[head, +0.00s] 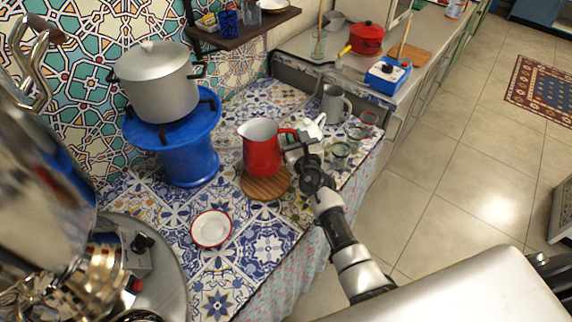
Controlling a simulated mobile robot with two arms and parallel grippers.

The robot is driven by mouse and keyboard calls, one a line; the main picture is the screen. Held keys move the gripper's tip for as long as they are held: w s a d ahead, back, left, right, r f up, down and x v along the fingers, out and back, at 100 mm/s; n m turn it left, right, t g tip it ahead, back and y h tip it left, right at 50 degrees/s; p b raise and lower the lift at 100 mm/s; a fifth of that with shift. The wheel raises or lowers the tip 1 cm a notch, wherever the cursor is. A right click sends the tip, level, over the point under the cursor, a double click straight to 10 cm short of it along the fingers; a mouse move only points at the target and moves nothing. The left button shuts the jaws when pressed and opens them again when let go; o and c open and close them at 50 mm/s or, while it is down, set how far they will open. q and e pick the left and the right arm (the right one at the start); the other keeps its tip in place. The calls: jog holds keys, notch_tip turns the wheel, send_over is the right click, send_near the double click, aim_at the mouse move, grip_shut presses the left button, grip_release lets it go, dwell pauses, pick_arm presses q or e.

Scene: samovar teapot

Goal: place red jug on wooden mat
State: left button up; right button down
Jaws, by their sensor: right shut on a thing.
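The red jug (260,153) is upright with a pale inside, over the back part of the round wooden mat (266,187). I cannot tell whether its base touches the mat or is slightly above it. My right gripper (294,141) comes in from the lower right and is shut on the jug's red handle at its right side. The fingertips are partly hidden by the handle and the gripper body. My left gripper is not in view.
A white plate with a red rim (211,228) lies in front. A blue stand (186,150) bears a large pot (157,83) at left. Glasses (340,155), a grey mug (334,104) and a white teapot (314,126) are close to my right gripper.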

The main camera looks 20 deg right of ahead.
notch_tip(320, 180, down, 4)
jog(key=shift+d+r+b, duration=0.1)
jog(key=shift+r+b, duration=0.15)
jog(key=shift+b, duration=0.2)
notch_tip(320, 180, down, 4)
jog(key=shift+r+b, duration=0.25)
jog(key=shift+b, duration=0.3)
jog(key=shift+f, duration=0.15)
jog(key=c, duration=1.5)
grip_release()
jog(key=shift+f, duration=0.15)
jog(key=shift+c, duration=0.2)
jog(key=o, duration=0.4)
jog(key=shift+o, duration=0.2)
